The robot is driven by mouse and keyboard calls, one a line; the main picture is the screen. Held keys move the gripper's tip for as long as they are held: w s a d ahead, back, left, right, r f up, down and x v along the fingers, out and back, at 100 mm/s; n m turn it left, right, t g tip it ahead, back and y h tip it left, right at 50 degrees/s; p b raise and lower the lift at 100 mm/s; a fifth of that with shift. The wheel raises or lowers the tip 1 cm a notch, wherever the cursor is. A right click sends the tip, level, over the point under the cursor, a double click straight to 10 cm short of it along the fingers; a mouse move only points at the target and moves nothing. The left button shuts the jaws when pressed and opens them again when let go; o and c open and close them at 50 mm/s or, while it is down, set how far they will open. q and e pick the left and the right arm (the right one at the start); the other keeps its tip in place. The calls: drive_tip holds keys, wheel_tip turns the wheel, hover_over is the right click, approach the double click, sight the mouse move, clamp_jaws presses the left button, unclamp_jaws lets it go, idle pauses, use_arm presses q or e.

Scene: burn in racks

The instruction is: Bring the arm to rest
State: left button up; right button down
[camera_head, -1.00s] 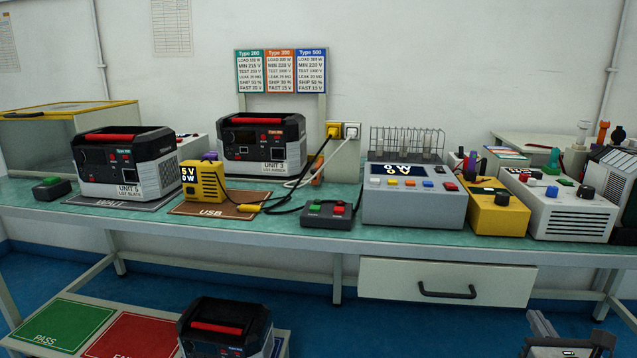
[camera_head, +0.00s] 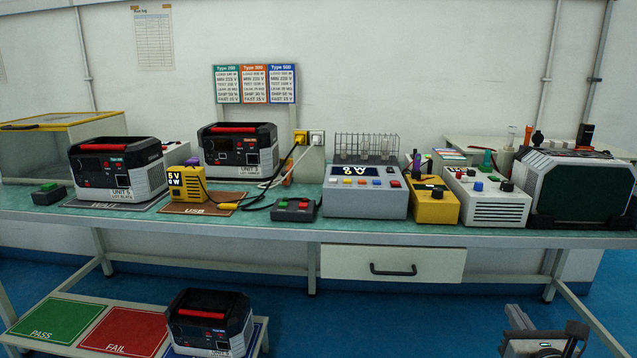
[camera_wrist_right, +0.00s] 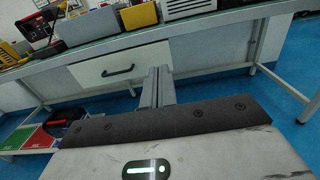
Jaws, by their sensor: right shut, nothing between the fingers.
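My right gripper (camera_head: 542,335) shows at the bottom right of the head view, low in front of the bench and clear of it. In the right wrist view its fingers (camera_wrist_right: 157,84) are together with nothing between them, pointing toward the drawer front under the bench. Only the end of the right arm is in view; the rest of it is hidden below the frame. My left gripper is in neither view.
The green-topped bench (camera_head: 262,232) carries power units, testers and a yellow USB load box (camera_head: 187,184). Its drawer (camera_head: 393,264) is shut. A low shelf with PASS (camera_head: 52,318) and FAIL (camera_head: 125,331) mats and a power unit (camera_head: 209,320) stands at lower left. Blue floor around the gripper is free.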

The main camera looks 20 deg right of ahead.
drive_tip(key=s+a+f+m+g+y+p, duration=0.2)
drive_tip(key=a+f+m, duration=0.2)
drive_tip(key=a+m, duration=0.35)
drive_tip(key=s+a+f+m+g+y+p, duration=0.1)
drive_tip(key=s+a+f+m+y, duration=0.15)
drive_tip(key=a+f+m, duration=0.4)
use_arm(q)
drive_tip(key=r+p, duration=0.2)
drive_tip(key=p, duration=0.1)
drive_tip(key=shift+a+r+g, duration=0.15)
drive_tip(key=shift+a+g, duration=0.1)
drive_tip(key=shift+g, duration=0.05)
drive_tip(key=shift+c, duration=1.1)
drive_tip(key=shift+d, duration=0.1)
use_arm(e)
drive_tip(key=s+a+r+m+g+y, duration=0.1)
drive_tip(key=s+a+m+y, duration=0.2)
drive_tip(key=a+m, duration=0.4)
drive_tip(key=s+a+r+m+g+y, duration=0.1)
drive_tip(key=a+m, duration=0.7)
drive_tip(key=a, duration=0.9)
drive_tip(key=s+r+y, duration=0.1)
drive_tip(key=s+y, duration=0.1)
drive_tip(key=shift+s+r+g, duration=0.25)
drive_tip(key=shift+s+g, duration=0.15)
